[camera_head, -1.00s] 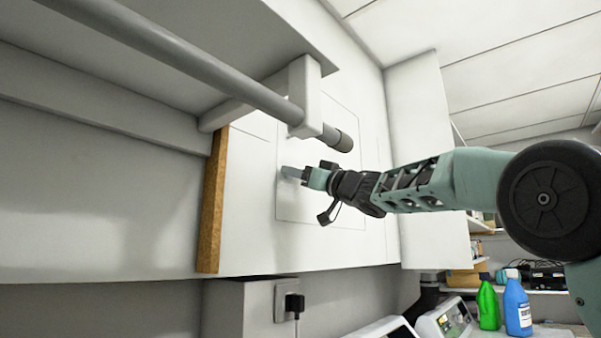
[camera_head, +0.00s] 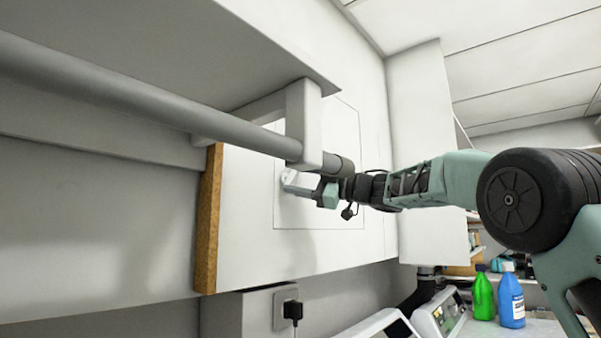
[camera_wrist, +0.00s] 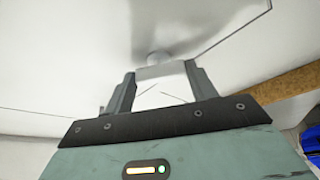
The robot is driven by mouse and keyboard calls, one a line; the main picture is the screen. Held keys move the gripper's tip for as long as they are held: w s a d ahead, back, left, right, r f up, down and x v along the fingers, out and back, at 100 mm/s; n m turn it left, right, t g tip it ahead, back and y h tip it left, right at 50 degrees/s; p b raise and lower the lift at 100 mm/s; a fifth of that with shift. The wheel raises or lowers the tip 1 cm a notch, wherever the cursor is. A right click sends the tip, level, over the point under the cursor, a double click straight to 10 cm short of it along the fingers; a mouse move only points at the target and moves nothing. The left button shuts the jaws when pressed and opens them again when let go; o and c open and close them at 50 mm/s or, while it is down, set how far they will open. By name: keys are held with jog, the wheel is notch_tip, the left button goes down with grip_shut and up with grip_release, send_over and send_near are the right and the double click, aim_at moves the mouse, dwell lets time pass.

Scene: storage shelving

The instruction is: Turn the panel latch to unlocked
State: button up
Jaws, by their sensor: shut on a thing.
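The panel (camera_head: 305,222) is a thin-outlined rectangle on the white upright face behind the rail. The latch (camera_head: 287,177) is a small white piece near its left edge, partly hidden by my gripper (camera_head: 304,189). In the wrist view the latch (camera_wrist: 162,92) is a white bar with a round end, the round end against the panel (camera_wrist: 95,50). My gripper (camera_wrist: 158,92) has one finger on each side of the bar and is shut on it. I cannot tell whether the latch reads locked or unlocked.
A grey rail (camera_head: 150,105) on a white bracket (camera_head: 303,120) runs just above my gripper, its end close to my wrist. A brown board edge (camera_head: 209,222) stands left of the panel. Green (camera_head: 483,297) and blue (camera_head: 511,300) bottles stand low at right.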

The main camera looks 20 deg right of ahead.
jog(key=shift+w+r+n+g+h+p, duration=0.15)
jog(key=shift+n+g+h+p, duration=0.4)
jog(key=shift+n, duration=1.2)
jog(key=shift+s+r+n+g+h+p, duration=0.15)
jog(key=shift+n+g+p, duration=0.7)
jog(key=shift+n, duration=0.9)
jog(key=shift+w+d+f, duration=0.1)
jog(key=o, duration=1)
jog(key=b+v, duration=0.4)
jog(key=v, duration=1.3)
jog(key=shift+s+d+f, duration=0.1)
jog(key=shift+s, duration=0.15)
